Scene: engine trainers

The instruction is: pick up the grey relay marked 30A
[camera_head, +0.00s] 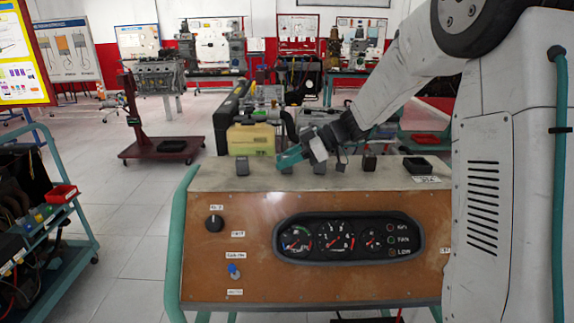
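Several small block-shaped relays stand in a row on the pale top of the engine trainer bench. A grey one (242,166) is at the left, apart from the others. Another grey block (320,167) is near the middle, and a dark one (369,161) is further right. Their markings are too small to read, so I cannot tell which is 30A. My gripper (291,158), with teal at its end, is low over the bench top, right of the leftmost relay. It partly hides blocks near it. I cannot tell whether its fingers are apart or hold anything.
A black open tray (419,166) sits at the right of the bench top. The front panel (235,265) carries gauges, a knob and a blue switch. A yellowish container (251,139) stands behind the bench. A tool cart (52,222) is at left; floor between is clear.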

